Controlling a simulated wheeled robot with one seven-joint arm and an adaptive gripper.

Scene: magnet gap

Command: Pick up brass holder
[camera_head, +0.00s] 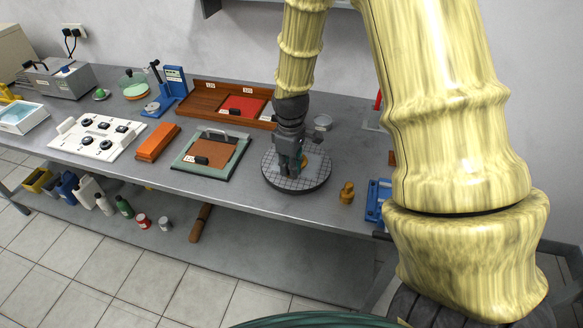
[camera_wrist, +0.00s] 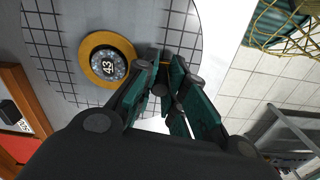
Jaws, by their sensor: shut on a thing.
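The brass holder (camera_wrist: 88,45) shows in the wrist view as a round brass ring around a dark speckled disc marked 43. It is over or on the round gridded plate (camera_head: 317,183); I cannot tell if it touches. In the head view a little brass (camera_head: 304,160) shows beside my gripper (camera_head: 291,172), which points down over the plate. In the wrist view the fingers of my gripper (camera_wrist: 164,80) are close together beside the ring, with a sliver of brass between them. They are shut on the holder, whose gripped part is mostly hidden.
Another brass piece (camera_head: 347,193) stands right of the plate near the front edge. A green-framed tray (camera_head: 183,176) lies left, and a wooden tray (camera_head: 203,98) with a red area lies behind. A small metal dish (camera_head: 323,122) stands behind the plate. A blue object (camera_head: 377,197) stands right.

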